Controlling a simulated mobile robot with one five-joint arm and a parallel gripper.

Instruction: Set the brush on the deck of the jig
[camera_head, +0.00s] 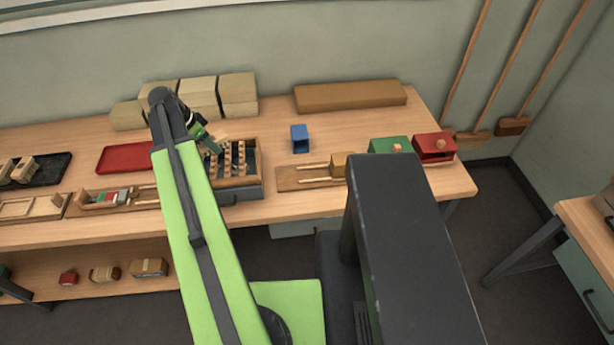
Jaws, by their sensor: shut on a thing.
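My gripper (211,143) is at the end of my green arm, over the left part of a dark slotted tray. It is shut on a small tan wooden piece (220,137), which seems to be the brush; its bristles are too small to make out. A wooden board with two rails (290,183), which may be the jig, lies to the right of the tray with a tan block (341,163) at its right end. A similar railed board (85,209) at left holds red, green and grey pieces. I cannot tell for certain which is the jig.
The slotted tray (256,181) holds several wooden pieces. A blue holder (300,138), a green box (389,147) and a red box (434,148) stand to the right. A red tray (125,156) lies left. Stacked tan blocks (238,95) and a long brown block (350,95) line the back.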

